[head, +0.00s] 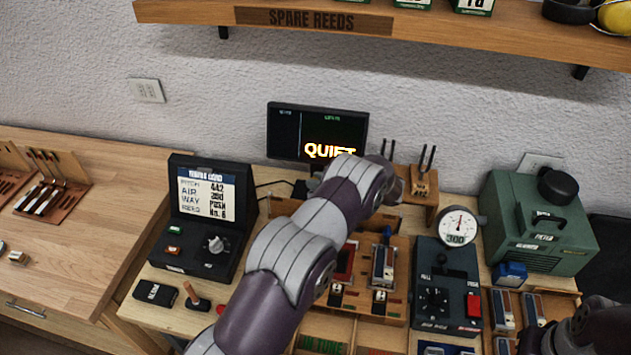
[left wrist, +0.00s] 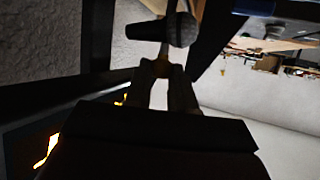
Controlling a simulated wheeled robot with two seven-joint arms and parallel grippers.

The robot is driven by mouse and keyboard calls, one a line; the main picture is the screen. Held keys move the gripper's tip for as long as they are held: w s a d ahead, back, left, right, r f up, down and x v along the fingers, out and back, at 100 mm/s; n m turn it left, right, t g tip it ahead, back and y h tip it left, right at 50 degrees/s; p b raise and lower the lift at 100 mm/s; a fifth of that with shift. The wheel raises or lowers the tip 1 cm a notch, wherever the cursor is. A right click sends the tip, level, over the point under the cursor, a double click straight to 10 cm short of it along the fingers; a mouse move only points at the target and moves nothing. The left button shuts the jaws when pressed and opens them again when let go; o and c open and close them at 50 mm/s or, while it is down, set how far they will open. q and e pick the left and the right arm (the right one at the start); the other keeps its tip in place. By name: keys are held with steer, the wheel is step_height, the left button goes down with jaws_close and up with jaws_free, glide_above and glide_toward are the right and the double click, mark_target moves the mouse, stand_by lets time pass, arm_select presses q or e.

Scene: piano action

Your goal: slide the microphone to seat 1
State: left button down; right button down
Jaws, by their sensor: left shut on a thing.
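The microphone (left wrist: 172,29) shows in the left wrist view, with a dark body and a rounded grey mesh head. My left gripper (left wrist: 163,68) is shut on a narrow part just below the microphone. In the head view my left arm reaches up across the bench, its far end near the screen and a wooden block with dark prongs (head: 425,182). The arm hides the microphone and fingertips there. I cannot make out which place is seat 1. My right gripper is not clearly in view; only part of my right arm shows at the lower right.
A screen reading QUIET (head: 318,133) stands at the wall. A black console (head: 205,215) stands left of my arm, with a dial gauge (head: 458,228) and green machine (head: 540,225) to its right. The SPARE REEDS shelf (head: 440,27) hangs above. The left worktop (head: 95,200) has free room.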

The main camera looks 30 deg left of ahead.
arm_select(q)
steer(key=c, duration=0.9)
jaws_free()
steer(key=shift+c, duration=0.2)
steer(key=shift+d, duration=0.15)
steer(key=w+b+v, duration=0.1)
steer(key=b+v, duration=0.3)
steer(key=v, duration=0.8)
steer(key=shift+s+d+r, duration=0.2)
steer(key=shift+s, duration=0.25)
